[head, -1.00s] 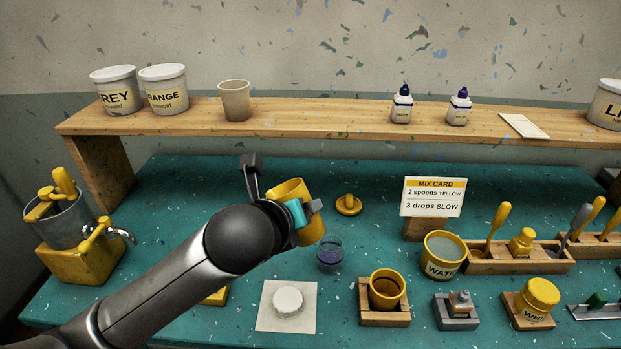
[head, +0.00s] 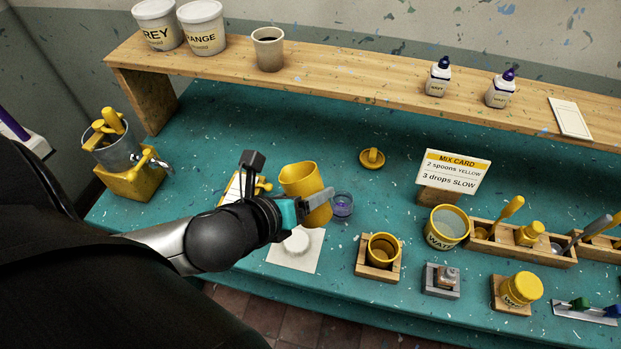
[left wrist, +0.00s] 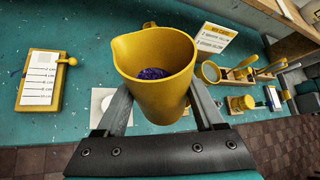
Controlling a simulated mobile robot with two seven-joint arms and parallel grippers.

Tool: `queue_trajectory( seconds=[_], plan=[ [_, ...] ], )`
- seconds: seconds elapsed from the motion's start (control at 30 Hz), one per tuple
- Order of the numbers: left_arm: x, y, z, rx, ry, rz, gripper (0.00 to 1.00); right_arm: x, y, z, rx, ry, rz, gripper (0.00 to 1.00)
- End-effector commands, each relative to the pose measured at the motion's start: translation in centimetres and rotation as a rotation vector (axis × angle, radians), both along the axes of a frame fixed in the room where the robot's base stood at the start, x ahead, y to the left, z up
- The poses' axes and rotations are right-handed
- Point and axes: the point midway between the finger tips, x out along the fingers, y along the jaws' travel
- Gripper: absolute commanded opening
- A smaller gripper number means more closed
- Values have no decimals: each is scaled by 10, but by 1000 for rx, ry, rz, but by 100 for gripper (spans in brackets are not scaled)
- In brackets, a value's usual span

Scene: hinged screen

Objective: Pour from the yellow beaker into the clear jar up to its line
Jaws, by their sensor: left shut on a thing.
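My left gripper (head: 305,207) is shut on the yellow beaker (head: 299,178) and holds it above the bench. In the left wrist view the beaker (left wrist: 165,95) sits between the fingers (left wrist: 162,112), with dark purple contents inside. The small clear jar (head: 342,205) stands on the teal bench just right of the beaker in the head view, with purple in it. Its line is too small to make out. No stream shows between beaker and jar. The jar cannot be made out in the left wrist view. My right gripper is not in view.
A white tile with a round white piece (head: 297,243) lies in front of the beaker. A yellow cup in a wooden holder (head: 383,250), the water pot (head: 447,227) and the mix card (head: 452,172) stand to the right. A yellow lid (head: 372,158) lies behind the jar.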

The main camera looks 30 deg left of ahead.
Motion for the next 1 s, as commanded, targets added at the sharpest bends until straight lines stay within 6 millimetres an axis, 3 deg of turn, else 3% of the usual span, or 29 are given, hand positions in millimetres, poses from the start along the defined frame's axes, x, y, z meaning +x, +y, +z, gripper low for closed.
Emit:
queue_trajectory(
  seconds=[1.0],
  plan=[
    [11,-5,-16,-8,4,-25,7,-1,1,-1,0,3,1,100]
  ],
)
